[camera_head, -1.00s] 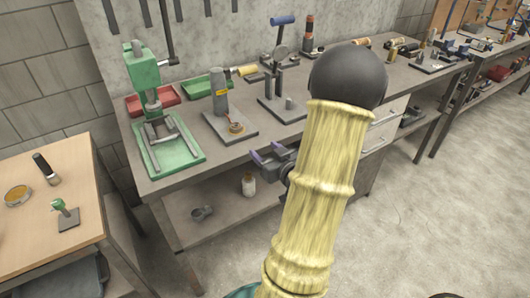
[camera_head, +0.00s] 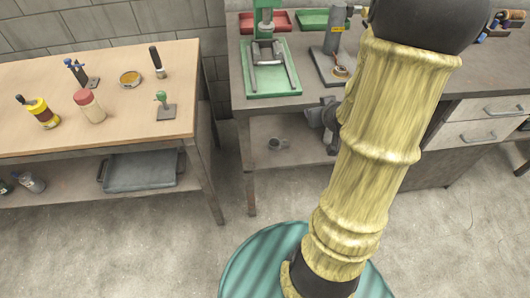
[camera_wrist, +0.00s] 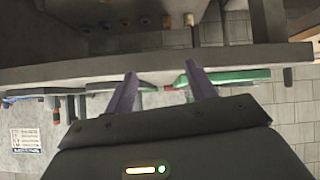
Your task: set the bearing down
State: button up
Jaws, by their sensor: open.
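My gripper (camera_wrist: 160,70) is open in the wrist view, with its two purple fingers apart and nothing seen between them. In the head view my arm hides most of it, and it is in front of the grey workbench's front edge. A small copper-coloured ring (camera_head: 340,71) sits on a grey base plate on the workbench, beside a grey block with a yellow label. I cannot tell whether this ring is the bearing. The fingers look clear of it.
A green press (camera_head: 271,72) stands on the grey workbench, with a red tray (camera_head: 278,22) behind.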

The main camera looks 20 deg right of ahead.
jog(key=s+a+g+y, duration=0.1)
jog(key=s+a+g, duration=0.2)
jog(key=a, duration=0.7)
jog(key=s+a+n+g+y, duration=0.1)
jog(key=s+a+g, duration=0.3)
jog(key=a, duration=0.6)
jog(key=shift+s+r, duration=0.15)
jog(key=shift+s, duration=0.9)
jog(key=shift+o, duration=0.3)
